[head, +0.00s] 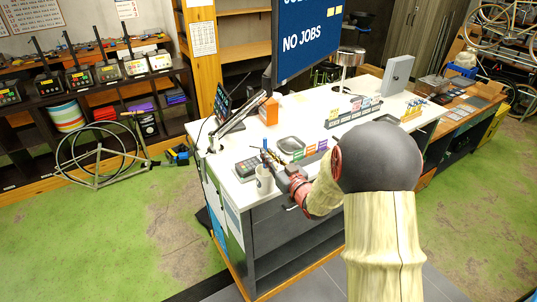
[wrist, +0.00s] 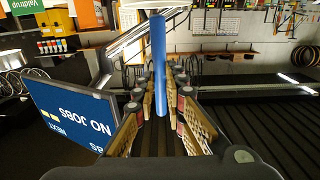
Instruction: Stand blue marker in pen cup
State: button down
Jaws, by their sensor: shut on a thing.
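The blue marker (wrist: 158,58) stands upright between the finger pads of my gripper (wrist: 160,105) in the wrist view. In the head view the blue tip of the marker (head: 265,143) shows above my gripper (head: 271,158), which is shut on it. The pale pen cup (head: 265,181) stands near the front left edge of the white counter (head: 228,150). My gripper is at the cup's upper right side in the picture. The marker's lower end is hidden, so I cannot tell whether it is inside the cup.
A dark card terminal (head: 246,168) lies left of the cup. A dark tray (head: 291,145) and coloured cards (head: 310,151) are behind and to the right. A tablet on a stand (head: 222,102), an orange box (head: 269,112) and a large screen (head: 305,38) stand farther back.

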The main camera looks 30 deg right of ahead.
aim_at(266, 167)
jog(key=shift+f+b, duration=2.8)
jog(key=shift+f, duration=0.45)
jog(key=c, duration=1.8)
grip_release()
jog(key=shift+o, duration=0.2)
jog(key=s, duration=1.2)
jog(key=shift+d, duration=0.15)
